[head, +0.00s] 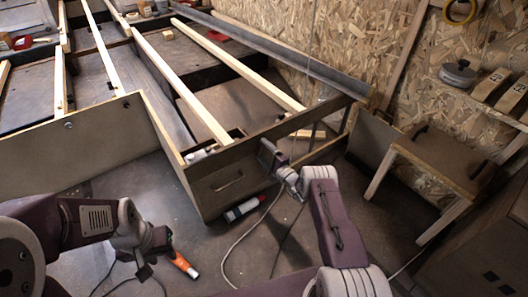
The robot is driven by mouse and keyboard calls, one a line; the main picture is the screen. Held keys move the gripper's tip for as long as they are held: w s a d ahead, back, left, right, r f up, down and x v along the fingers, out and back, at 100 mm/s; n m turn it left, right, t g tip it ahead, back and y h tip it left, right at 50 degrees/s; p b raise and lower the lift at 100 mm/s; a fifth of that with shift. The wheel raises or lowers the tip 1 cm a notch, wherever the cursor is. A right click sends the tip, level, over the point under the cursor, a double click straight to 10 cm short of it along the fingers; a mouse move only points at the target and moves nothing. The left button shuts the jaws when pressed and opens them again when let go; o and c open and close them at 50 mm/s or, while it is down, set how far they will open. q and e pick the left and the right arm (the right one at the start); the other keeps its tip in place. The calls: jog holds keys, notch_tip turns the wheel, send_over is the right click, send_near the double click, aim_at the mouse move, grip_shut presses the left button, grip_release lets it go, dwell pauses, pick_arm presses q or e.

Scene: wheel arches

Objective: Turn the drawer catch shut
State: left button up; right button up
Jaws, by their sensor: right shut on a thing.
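The wooden drawer front (212,190) with a dark slot handle faces me at the near end of the platform. My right gripper (270,157) is at the right part of this front. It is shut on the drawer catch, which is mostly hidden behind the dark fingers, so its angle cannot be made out. My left gripper (149,270) hangs low over the floor at the lower left, away from the drawer. Its fingers are small and dark, and their opening cannot be made out.
An orange and grey tool (183,265) lies on the floor beside my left gripper. A wooden stool (440,160) stands at the right. Pale slats (178,80) span the platform.

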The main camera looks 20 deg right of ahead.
jog(key=shift+n, duration=1.2)
jog(key=shift+f+n, duration=0.1)
jog(key=shift+n, duration=0.2)
jog(key=o, duration=1.4)
jog(key=shift+c, duration=0.2)
jog(key=shift+s+d+p, duration=0.1)
jog(key=shift+s+p, duration=0.05)
jog(key=shift+p, duration=0.3)
jog(key=p+v, duration=0.5)
jog(key=v, duration=0.3)
jog(key=shift+s, duration=0.4)
jog(key=shift+d, duration=0.1)
